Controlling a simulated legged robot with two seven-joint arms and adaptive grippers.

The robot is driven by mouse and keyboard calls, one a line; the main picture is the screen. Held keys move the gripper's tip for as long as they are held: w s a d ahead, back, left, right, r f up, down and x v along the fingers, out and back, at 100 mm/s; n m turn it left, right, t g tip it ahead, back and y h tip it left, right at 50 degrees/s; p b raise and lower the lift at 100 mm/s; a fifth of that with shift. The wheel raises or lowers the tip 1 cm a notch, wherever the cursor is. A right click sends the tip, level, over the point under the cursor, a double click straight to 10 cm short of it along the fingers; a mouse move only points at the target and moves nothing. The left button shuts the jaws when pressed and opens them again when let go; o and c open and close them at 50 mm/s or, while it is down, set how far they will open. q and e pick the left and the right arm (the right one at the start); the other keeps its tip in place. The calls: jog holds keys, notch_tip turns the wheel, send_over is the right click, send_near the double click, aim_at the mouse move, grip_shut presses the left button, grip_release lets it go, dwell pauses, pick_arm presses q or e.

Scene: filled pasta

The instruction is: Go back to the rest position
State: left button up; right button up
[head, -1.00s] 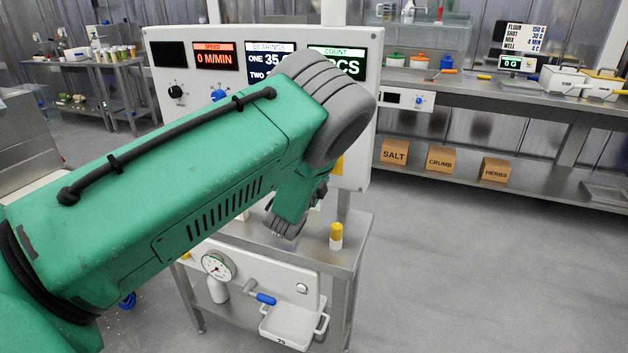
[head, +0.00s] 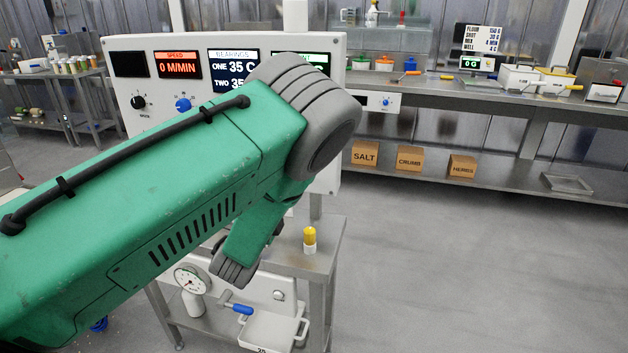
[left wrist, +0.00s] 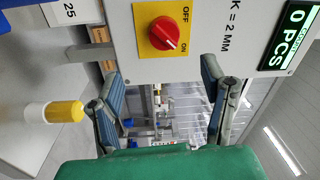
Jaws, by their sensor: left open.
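My left arm comes in from the left across the head view, bent at a grey elbow, with its lower link (head: 252,235) hanging in front of the control panel (head: 130,88). The left gripper's fingers are hidden in that view. In the left wrist view the left gripper (left wrist: 160,85) is open, with its two fingers well apart and nothing between them. A red rotary switch on a yellow plate (left wrist: 165,33) is beyond the fingers, and a yellow-and-white cylinder (left wrist: 55,112) is left of them. My right gripper is not in view.
The yellow-and-white cylinder (head: 310,239) stands on the metal machine stand (head: 325,262), close to my arm. A blue-handled crank (head: 240,308) and white tray (head: 268,332) are below. A long bench (head: 450,88) with boxes on its lower shelf is behind. The floor at right is clear.

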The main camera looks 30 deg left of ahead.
pick_arm(q)
jog(key=s+d+f+n+g+b, duration=0.1)
jog(key=s+f+n+g, duration=0.25)
jog(key=s+f, duration=0.45)
jog(key=s+d+f+n+g+b, duration=0.1)
jog(key=s+f+n+g, duration=0.3)
jog(key=f, duration=0.6)
jog(key=s+d+f+n+g+h, duration=0.1)
jog(key=s+d+f+g, duration=0.1)
jog(key=s, duration=0.6)
jog(key=s+d+f+n+g+h, duration=0.1)
jog(key=s+d+f+n+g, duration=0.1)
jog(key=s, duration=0.6)
jog(key=s+d+f+n+g+h, duration=0.2)
jog(key=s+d+f+g, duration=0.2)
jog(key=s, duration=0.5)
jog(key=shift+d+g+b, duration=0.45)
jog(key=shift+d+g, duration=0.45)
jog(key=shift+g, duration=0.15)
